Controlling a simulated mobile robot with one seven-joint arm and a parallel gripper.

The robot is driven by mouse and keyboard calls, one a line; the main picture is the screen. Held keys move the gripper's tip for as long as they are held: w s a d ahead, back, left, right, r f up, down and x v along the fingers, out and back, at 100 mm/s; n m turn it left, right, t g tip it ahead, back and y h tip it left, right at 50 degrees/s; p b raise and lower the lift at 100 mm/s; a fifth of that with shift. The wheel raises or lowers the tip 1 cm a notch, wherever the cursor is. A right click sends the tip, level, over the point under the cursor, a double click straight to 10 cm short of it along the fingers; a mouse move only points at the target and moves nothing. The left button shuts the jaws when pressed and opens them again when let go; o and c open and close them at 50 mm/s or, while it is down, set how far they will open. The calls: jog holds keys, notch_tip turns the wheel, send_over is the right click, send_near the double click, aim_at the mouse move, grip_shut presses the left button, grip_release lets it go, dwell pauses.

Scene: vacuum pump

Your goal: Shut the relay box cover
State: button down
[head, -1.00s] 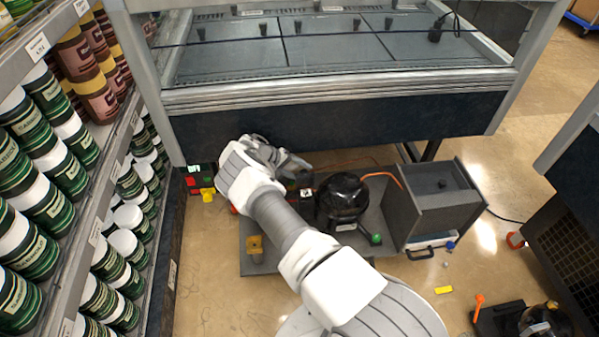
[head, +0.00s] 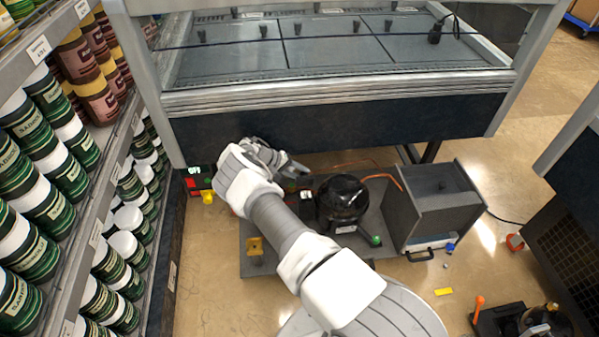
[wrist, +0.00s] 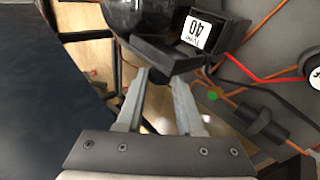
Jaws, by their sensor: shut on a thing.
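The relay box (wrist: 213,30) is a small dark box with a white label reading 40, at the top of the wrist view. Its label side also shows in the head view (head: 306,195), beside the black compressor. The dark cover (wrist: 165,53) stands out from the box at an angle, so it is open. My gripper (wrist: 160,78) has its fingertips at the cover's lower edge and is shut on it, with a gap between the fingers. In the head view my gripper (head: 290,166) is under the case front, left of the compressor, and my arm hides part of the area.
The round black compressor (head: 343,200) stands close to the right of the relay box. A grey box (head: 436,200) is further right on the base plate. Orange and red lines run near my fingers. The dark case front (head: 340,128) overhangs, and can shelves (head: 60,170) stand left.

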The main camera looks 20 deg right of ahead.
aim_at(306, 180)
jog(key=shift+s+a+r+m+t+h+p, duration=0.2)
jog(key=shift+s+m+t+h+p, duration=0.15)
jog(key=shift+s+t+p, duration=0.35)
jog(key=shift+s+f+m+t, duration=0.1)
jog(key=shift+s+m+t, duration=0.3)
jog(key=shift+t, duration=0.3)
jog(key=s+m+t+h+b, duration=0.1)
jog(key=s+m+t+h, duration=0.1)
jog(key=t, duration=0.1)
jog(key=shift+a+f+t+b, duration=0.2)
jog(key=shift+f+t+b, duration=0.1)
jog(key=shift+b, duration=0.1)
jog(key=shift+s+a+f+m+t+h, duration=0.1)
jog(key=shift+s+f+m+t+h, duration=0.35)
jog(key=shift+m+t, duration=0.25)
jog(key=shift+s+a+f+m+t+h, duration=0.1)
jog(key=shift+s+f+m+t+h, duration=0.2)
jog(key=shift+m+t+h, duration=0.35)
jog(key=shift+s, duration=0.15)
jog(key=c, duration=0.6)
grip_release()
jog(key=shift+o, duration=0.2)
